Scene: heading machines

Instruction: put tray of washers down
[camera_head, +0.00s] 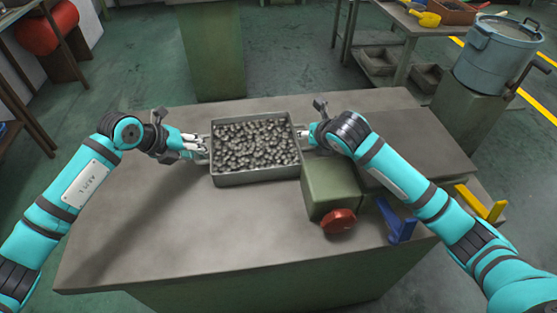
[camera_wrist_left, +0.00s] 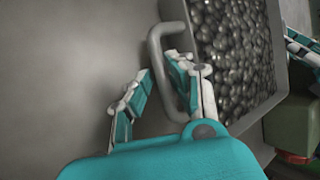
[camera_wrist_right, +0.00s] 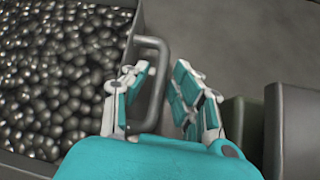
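The grey metal tray (camera_head: 256,178) is full of dark, shiny round pieces (camera_head: 254,143). It appears to rest flat on the grey-topped table (camera_head: 180,235). My left gripper (camera_head: 204,147) is at the tray's left handle. In the left wrist view its fingers (camera_wrist_left: 158,68) stand apart, with the handle bar (camera_wrist_left: 157,45) between them. My right gripper (camera_head: 305,137) is at the right handle, partly hidden by its own wrist. In the right wrist view its fingers (camera_wrist_right: 160,75) are spread on both sides of the handle bar (camera_wrist_right: 157,95), with gaps showing.
A green box (camera_head: 328,185) with a red knob (camera_head: 338,221) stands just right of the tray, close to my right arm. A blue bracket (camera_head: 396,222) and a yellow one (camera_head: 482,204) are further right. The table's left and front are clear.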

